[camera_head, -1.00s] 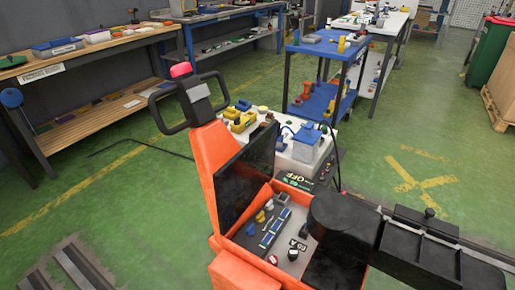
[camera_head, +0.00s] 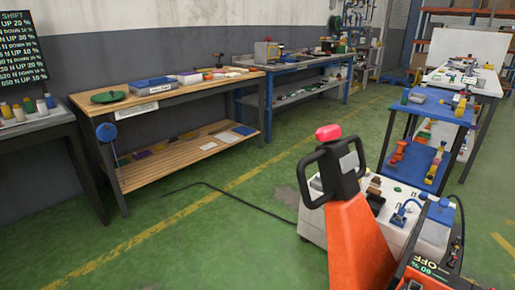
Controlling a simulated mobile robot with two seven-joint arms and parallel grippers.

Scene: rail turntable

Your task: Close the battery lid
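The orange truck body (camera_head: 358,245) stands at the lower right, with a black loop handle (camera_head: 313,185) and a red knob (camera_head: 328,133) on top. An orange edge of the truck and part of a dark panel marked "OFF" (camera_head: 430,266) show at the bottom right corner. The battery lid and the battery compartment cannot be clearly made out; most of that area is below the frame. Neither of my grippers is in view.
A white unit (camera_head: 312,222) stands behind the truck, with a cable on the floor. A wooden workbench (camera_head: 195,155) and a blue-framed bench (camera_head: 300,75) line the wall. A blue cart (camera_head: 430,106) stands at right. Green floor (camera_head: 190,245) at left is open.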

